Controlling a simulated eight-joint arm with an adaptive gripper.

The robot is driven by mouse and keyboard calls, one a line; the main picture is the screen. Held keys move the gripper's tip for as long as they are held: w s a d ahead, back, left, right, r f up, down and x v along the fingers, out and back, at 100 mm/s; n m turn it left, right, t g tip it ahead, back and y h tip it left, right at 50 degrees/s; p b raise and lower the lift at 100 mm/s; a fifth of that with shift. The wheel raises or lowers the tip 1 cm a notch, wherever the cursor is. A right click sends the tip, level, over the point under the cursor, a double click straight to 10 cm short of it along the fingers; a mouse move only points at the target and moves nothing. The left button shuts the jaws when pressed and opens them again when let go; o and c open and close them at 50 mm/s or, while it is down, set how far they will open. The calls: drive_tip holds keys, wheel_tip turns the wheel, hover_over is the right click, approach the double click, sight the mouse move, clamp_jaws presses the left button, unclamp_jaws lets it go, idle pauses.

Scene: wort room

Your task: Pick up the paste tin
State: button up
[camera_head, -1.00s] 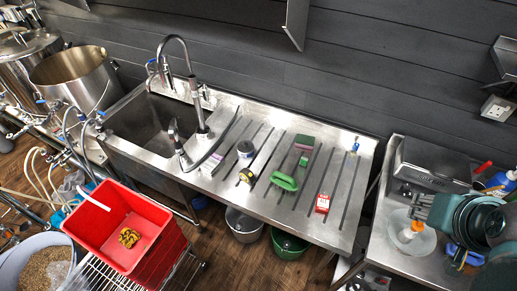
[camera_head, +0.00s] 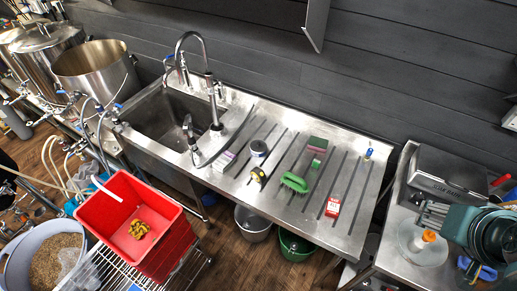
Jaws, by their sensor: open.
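The paste tin appears to be the small round tin (camera_head: 258,149) with a pale top and darker side. It stands upright on the ribbed steel drainboard, right of the sink, beside a small yellow-and-black item (camera_head: 258,174); its label is too small to read. My gripper (camera_head: 424,213) is at the right, open and apparently empty, above the steel side bench. It is well to the right of the tin and apart from it.
A green brush (camera_head: 294,183), a green-and-pink sponge (camera_head: 317,145) and a red-and-white box (camera_head: 333,207) share the drainboard (camera_head: 352,225). A tall tap (camera_head: 211,95) stands at the sink (camera_head: 165,118). A red bucket (camera_head: 115,222) is in front. A glass vessel with an orange top (camera_head: 426,240) is near my gripper.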

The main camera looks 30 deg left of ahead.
drive_tip(key=o, duration=0.5)
